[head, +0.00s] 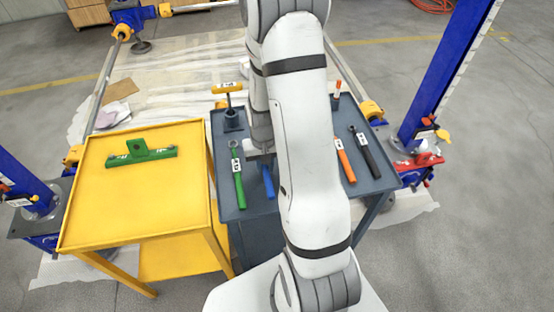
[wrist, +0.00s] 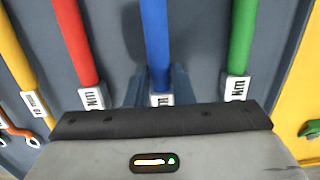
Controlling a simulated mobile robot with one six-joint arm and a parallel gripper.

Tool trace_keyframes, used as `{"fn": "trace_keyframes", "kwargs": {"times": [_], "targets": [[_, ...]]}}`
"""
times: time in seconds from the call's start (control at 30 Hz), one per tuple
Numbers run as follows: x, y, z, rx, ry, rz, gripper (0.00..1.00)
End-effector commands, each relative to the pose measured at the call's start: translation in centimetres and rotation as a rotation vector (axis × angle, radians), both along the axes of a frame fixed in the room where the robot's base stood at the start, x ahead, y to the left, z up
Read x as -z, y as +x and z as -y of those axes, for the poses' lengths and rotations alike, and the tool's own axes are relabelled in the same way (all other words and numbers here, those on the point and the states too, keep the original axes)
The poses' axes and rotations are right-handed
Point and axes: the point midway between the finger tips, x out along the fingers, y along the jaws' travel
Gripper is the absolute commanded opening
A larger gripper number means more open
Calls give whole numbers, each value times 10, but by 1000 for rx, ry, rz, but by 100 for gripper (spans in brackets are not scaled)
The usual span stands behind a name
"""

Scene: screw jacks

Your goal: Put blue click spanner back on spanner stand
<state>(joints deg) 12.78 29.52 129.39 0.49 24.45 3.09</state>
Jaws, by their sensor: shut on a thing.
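The blue click spanner (wrist: 155,40) runs down the middle of the wrist view, its labelled lower part between the two fingers of my gripper (wrist: 160,88). My gripper is shut on it. I cannot tell whether the spanner touches the tabletop. A green bracket-like piece (head: 142,150), possibly the spanner stand, sits on the yellow table (head: 140,205). Its end also shows at the right of the wrist view (wrist: 312,128).
A green spanner (wrist: 242,40) lies right of the blue one and a red spanner (wrist: 75,45) left of it. Orange (head: 345,160) and black (head: 366,155) spanners lie right of my arm. A yellow T-handled tool (head: 229,92) stands at the back. The yellow tabletop is mostly clear.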

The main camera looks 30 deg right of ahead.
Motion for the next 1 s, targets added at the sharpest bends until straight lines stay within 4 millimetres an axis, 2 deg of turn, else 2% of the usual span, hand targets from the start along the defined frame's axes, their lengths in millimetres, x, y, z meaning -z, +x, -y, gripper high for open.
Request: {"fn": "trace_keyframes", "kwargs": {"times": [0.23, 0.27, 0.5, 0.87, 1.0], "targets": [[2, 1, 0, -1, -1, 2, 0], [3, 0, 0, -1, 0, 1, 22], [1, 0, 0, -1, 0, 1, 42], [-5, 1, 0, -1, -1, 2, 43], [-25, 3, 0, -2, -1, 5, 43]]}}
